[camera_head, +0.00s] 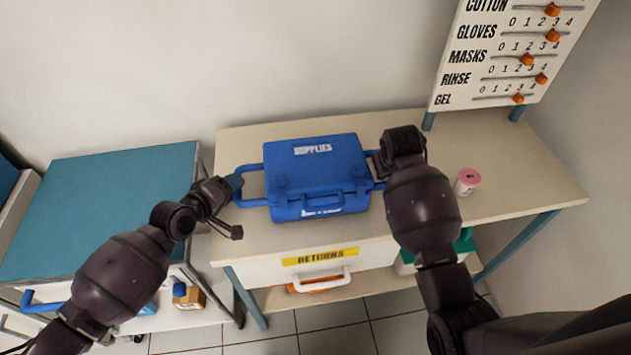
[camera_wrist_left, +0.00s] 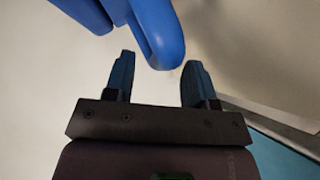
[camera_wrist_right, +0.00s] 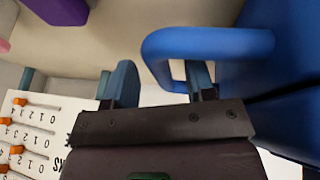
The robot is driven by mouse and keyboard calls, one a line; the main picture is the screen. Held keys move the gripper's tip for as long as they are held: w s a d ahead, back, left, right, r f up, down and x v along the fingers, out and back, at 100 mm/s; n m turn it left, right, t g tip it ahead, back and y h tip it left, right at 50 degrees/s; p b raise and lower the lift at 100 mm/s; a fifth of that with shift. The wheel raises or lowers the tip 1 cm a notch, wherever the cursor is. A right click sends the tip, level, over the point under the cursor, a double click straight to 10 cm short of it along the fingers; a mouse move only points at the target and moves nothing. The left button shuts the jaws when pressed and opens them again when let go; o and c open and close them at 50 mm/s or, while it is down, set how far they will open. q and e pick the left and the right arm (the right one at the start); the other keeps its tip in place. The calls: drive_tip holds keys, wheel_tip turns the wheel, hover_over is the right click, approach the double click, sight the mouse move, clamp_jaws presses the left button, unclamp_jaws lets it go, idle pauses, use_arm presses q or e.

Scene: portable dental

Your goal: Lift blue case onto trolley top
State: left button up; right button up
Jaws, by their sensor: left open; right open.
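The blue case (camera_head: 318,170), marked SUPPLIES, lies closed on the beige table, with a loop handle at each side. The trolley (camera_head: 105,205) has a teal top and stands left of the table. My left gripper (camera_head: 236,207) is open at the case's left handle (camera_head: 247,180). In the left wrist view that handle (camera_wrist_left: 158,40) is just ahead of the open fingers (camera_wrist_left: 158,80). My right gripper (camera_head: 380,168) is at the right handle, its fingers mostly hidden by my wrist. In the right wrist view its open fingers (camera_wrist_right: 162,82) straddle the right handle (camera_wrist_right: 205,42).
The beige table (camera_head: 500,160) holds a pink-and-white roll (camera_head: 467,181) on the right. A drawer labelled RETURNS (camera_head: 320,257) is below. A slider board (camera_head: 510,60) stands at the back right. The visible teal trolley top is clear.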

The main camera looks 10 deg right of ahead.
use_arm(q)
drive_tip(key=shift+x, duration=0.85)
use_arm(e)
drive_tip(key=shift+x, duration=0.8)
use_arm(q)
drive_tip(key=shift+a, duration=0.1)
clamp_jaws()
use_arm(e)
clamp_jaws()
use_arm(q)
drive_tip(key=shift+r, duration=0.1)
